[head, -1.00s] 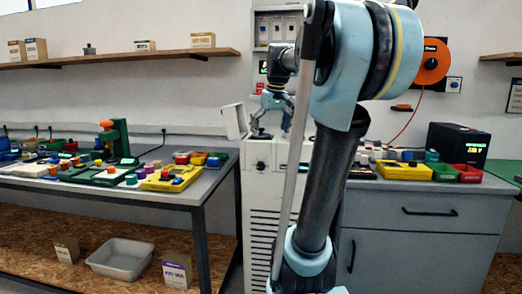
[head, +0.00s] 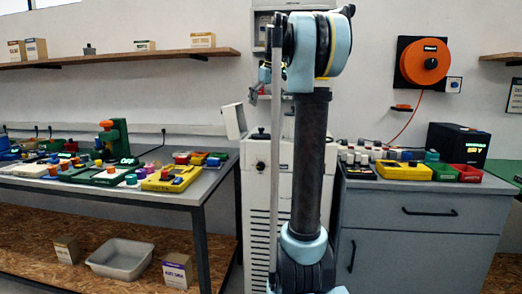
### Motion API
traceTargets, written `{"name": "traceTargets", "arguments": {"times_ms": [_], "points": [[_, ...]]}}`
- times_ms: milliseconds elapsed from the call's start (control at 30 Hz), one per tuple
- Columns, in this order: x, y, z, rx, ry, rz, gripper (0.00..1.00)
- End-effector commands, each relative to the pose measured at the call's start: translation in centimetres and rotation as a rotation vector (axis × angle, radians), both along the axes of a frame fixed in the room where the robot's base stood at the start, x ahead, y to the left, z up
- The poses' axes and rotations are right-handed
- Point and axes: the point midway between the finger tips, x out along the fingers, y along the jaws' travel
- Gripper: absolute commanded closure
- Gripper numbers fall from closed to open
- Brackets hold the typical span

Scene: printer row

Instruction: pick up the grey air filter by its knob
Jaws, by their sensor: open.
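A dark knob (head: 261,131) stands up at the top front of the pale cabinet machine (head: 256,190), beside its open flap (head: 233,121). It may be the air filter's knob; the filter's body cannot be made out. My gripper (head: 254,95) shows only in part, left of my arm's upright link, above the knob and apart from it. It is open, and nothing shows in it. My arm hides the rest of it and much of the machine.
A table with colourful devices (head: 170,180) stands left. A grey cabinet (head: 420,222) with trays and a black box (head: 457,146) stands right. An orange reel (head: 424,62) hangs on the wall. A wall shelf (head: 120,57) runs upper left.

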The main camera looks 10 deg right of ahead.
Motion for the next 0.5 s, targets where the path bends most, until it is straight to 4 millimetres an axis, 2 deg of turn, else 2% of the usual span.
{"name": "traceTargets", "arguments": {"times_ms": [300, 500], "points": [[1.3, 0.7, -5.4, 0.000, 0.000, 0.000, 0.01], [1.8, 0.9, -7.4, 0.000, 0.000, 0.001, 0.01]]}}
